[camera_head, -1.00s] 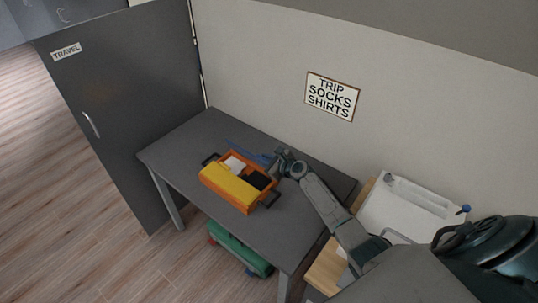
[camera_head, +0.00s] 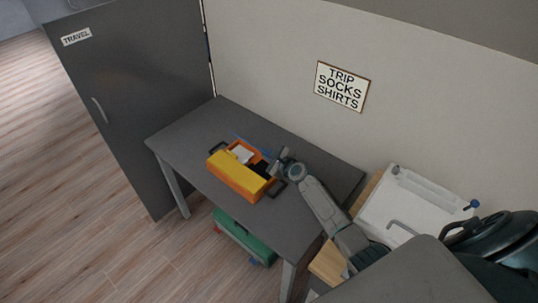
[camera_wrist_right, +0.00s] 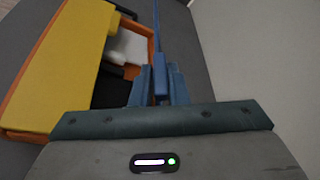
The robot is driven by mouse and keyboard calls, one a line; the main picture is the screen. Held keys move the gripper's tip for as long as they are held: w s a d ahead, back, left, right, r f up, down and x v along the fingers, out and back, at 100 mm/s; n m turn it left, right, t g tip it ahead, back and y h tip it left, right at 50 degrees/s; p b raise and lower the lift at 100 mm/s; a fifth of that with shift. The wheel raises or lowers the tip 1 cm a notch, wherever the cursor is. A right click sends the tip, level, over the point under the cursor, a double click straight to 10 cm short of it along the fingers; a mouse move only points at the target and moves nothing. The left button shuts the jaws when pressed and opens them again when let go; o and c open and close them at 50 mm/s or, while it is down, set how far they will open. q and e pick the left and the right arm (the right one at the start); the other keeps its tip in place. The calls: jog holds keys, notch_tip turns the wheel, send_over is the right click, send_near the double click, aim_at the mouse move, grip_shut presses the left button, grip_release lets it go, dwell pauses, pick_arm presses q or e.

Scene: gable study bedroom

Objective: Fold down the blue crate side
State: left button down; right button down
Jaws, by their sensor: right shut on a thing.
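The orange crate (camera_head: 247,188) sits on the grey table, with a yellow panel (camera_head: 236,173) along its near side. Its blue side (camera_head: 250,146) is at the far edge, toward the wall, partly hidden by my gripper. In the right wrist view the blue side (camera_wrist_right: 156,40) shows nearly edge-on as a narrow strip. My right gripper (camera_head: 277,159) is at the right end of the blue side. In the wrist view its fingers (camera_wrist_right: 160,88) are shut on the blue side. White and black items (camera_wrist_right: 126,48) lie inside the crate. My left gripper is not in view.
The grey table (camera_head: 185,140) is clear to the left of the crate. A grey cabinet (camera_head: 140,110) marked TRAVEL stands at left. A green case (camera_head: 245,238) is under the table. A white appliance-like unit (camera_head: 410,205) stands at right. The wall is close behind.

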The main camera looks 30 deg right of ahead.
jog(key=c, duration=1.4)
grip_release()
jog(key=p+v, duration=0.2)
jog(key=v, duration=0.8)
jog(key=shift+s+p, duration=0.35)
jog(key=shift+s, duration=0.05)
jog(key=shift+r, duration=0.1)
